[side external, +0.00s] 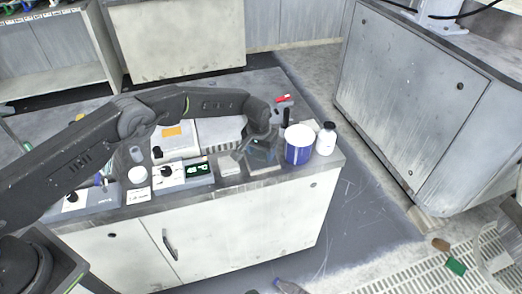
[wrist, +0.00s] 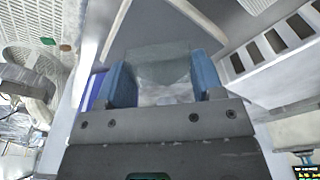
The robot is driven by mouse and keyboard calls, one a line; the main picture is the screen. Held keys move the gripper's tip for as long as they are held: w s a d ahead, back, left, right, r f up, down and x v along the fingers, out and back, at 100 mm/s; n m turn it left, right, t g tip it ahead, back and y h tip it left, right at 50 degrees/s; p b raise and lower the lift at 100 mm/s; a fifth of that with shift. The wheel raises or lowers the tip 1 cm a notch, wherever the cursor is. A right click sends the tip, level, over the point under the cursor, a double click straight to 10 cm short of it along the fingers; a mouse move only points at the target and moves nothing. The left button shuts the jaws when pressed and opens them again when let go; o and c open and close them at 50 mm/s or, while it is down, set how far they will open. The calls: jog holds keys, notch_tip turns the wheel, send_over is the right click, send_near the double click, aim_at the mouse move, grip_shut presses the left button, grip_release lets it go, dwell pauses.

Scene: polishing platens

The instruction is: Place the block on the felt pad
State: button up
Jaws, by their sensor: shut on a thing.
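My gripper (side external: 262,154) is over the bench top near its front right corner, in the side external view. In the wrist view its two blue fingers (wrist: 165,78) are closed on the sides of a pale, greenish-grey, see-through-looking block (wrist: 160,68). In the side external view the block is hard to make out among the fingers. A light grey flat square (side external: 229,166) lies just left of the gripper, and a darker grey flat piece (side external: 265,170) lies below it. I cannot tell which is the felt pad, nor whether the block touches anything.
A blue-and-white tub (side external: 298,146) stands close right of my gripper, with a white dark-capped bottle (side external: 326,139) beside it. A control box with a green display (side external: 198,170) stands left. The bench's front edge (side external: 270,180) is near.

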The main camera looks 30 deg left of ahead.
aim_at(259, 155)
jog(key=shift+f, duration=0.15)
jog(key=o, duration=1)
jog(key=r, duration=0.4)
jog(key=s+r, duration=0.1)
jog(key=r, duration=0.7)
jog(key=shift+s+r, duration=0.15)
jog(key=shift+s, duration=0.1)
